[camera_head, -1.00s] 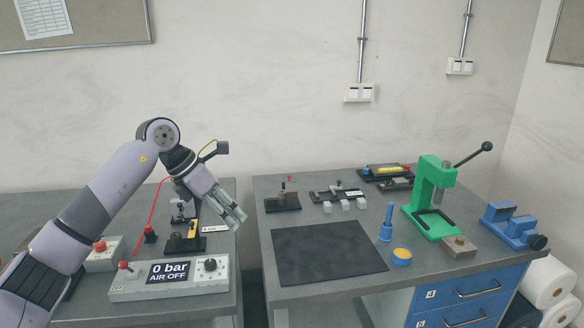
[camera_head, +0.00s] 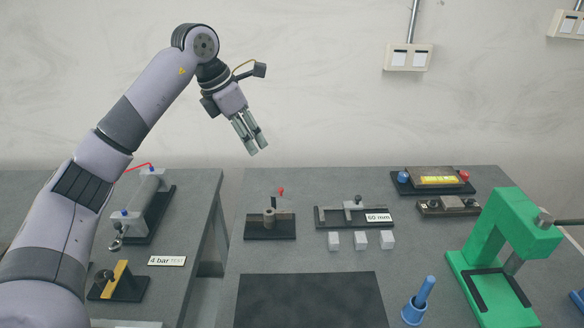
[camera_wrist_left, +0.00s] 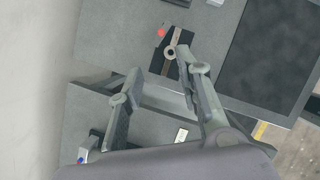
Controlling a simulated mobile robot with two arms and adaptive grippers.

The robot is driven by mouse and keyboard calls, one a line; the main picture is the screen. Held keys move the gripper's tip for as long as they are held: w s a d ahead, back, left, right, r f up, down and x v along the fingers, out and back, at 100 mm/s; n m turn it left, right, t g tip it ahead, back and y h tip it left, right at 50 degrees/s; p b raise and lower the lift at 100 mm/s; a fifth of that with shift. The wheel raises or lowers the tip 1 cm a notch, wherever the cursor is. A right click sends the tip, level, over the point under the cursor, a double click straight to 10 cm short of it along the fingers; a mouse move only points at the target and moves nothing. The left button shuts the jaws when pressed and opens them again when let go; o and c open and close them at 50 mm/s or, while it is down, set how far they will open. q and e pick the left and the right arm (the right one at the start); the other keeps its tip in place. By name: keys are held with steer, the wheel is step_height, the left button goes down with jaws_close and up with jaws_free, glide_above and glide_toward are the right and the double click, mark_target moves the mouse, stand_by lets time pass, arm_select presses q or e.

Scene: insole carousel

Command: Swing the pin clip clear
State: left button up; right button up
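A small fixture (camera_head: 269,223) with a black base, a grey round boss, a dark upright and a red-tipped part stands at the back left of the right bench. I take it to hold the pin clip, but the clip itself is too small to tell. My left gripper (camera_head: 256,147) is open and empty, pointing down in the air above and behind this fixture in the head view. In the left wrist view the fixture (camera_wrist_left: 171,53) shows beyond the right fingertip, its ring and red tip in sight. My right gripper is not in view.
A rail fixture labelled 60 mm (camera_head: 356,216) and several pale cubes (camera_head: 360,239) lie right of the fixture. A dark mat (camera_head: 311,301) is in front. A green press (camera_head: 503,250) stands at right. A gap separates the benches.

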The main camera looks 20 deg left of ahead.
arm_select(q)
glide_toward(281, 189)
steer(key=p+x, duration=0.2)
steer(key=x, duration=0.5)
steer(key=shift+p, duration=0.35)
steer(key=shift+w+f, duration=0.15)
steer(key=shift+f, duration=0.3)
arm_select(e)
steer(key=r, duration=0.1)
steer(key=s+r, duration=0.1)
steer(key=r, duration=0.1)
arm_select(q)
steer(key=shift+c, duration=0.6)
jaws_close()
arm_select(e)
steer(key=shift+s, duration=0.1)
